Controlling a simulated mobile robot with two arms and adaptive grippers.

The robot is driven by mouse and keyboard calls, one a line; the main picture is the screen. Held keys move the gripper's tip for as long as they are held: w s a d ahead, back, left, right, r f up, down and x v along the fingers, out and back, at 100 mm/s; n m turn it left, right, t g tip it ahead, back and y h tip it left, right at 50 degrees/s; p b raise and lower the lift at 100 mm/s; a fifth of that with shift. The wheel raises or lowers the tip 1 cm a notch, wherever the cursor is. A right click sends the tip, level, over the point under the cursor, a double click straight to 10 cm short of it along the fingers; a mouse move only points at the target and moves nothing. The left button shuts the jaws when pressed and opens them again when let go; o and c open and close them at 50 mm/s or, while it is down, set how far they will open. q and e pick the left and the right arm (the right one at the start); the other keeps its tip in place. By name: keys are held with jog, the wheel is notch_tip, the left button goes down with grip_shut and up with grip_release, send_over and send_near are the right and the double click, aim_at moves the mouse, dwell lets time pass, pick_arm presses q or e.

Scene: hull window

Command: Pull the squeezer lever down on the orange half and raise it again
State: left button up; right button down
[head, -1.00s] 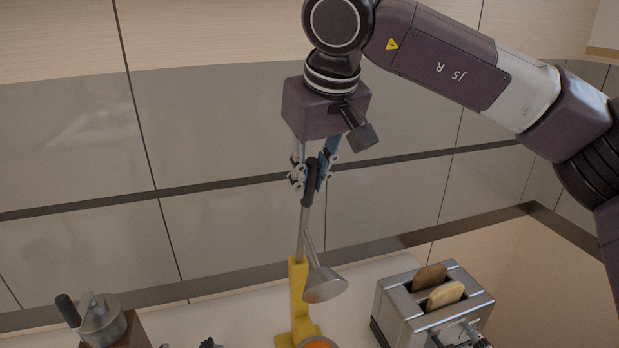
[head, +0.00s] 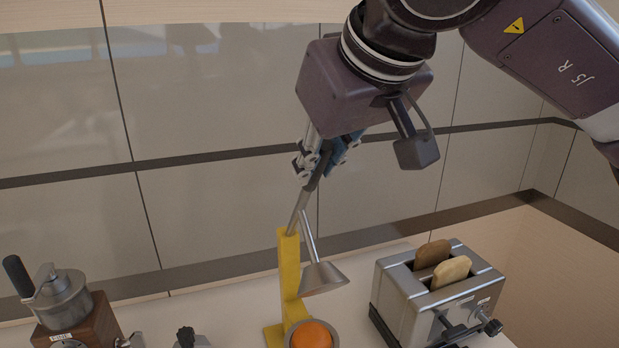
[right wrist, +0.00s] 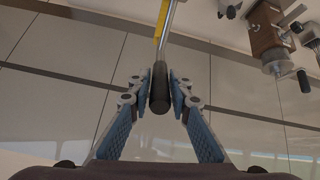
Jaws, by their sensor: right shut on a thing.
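The squeezer's yellow stand (head: 289,276) is upright on the counter. Its metal lever (head: 299,207) slants up from the top of the stand, with the metal press cone (head: 322,278) hanging from it. The orange half (head: 312,336) sits in the cup below, with a clear gap under the cone. My right gripper (head: 318,172) is shut on the lever's dark handle, high above the counter. In the right wrist view the dark handle (right wrist: 160,90) lies between the two fingers. My left gripper is not in view.
A metal toaster (head: 440,290) with two bread slices stands right of the squeezer. A wooden coffee grinder (head: 75,320) with a crank is at the left. A wall panel runs behind the counter.

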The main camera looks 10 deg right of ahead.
jog(key=s+d+f+t+b, duration=0.1)
jog(key=s+f+t+b, duration=0.2)
jog(key=b, duration=0.6)
jog(key=shift+s+f+y+b, duration=0.3)
jog(key=shift+s+f, duration=1)
jog(key=shift+t, duration=0.3)
jog(key=c, duration=1.8)
grip_release()
jog(key=shift+o, duration=0.2)
jog(key=v, duration=1.2)
jog(key=shift+d, duration=0.1)
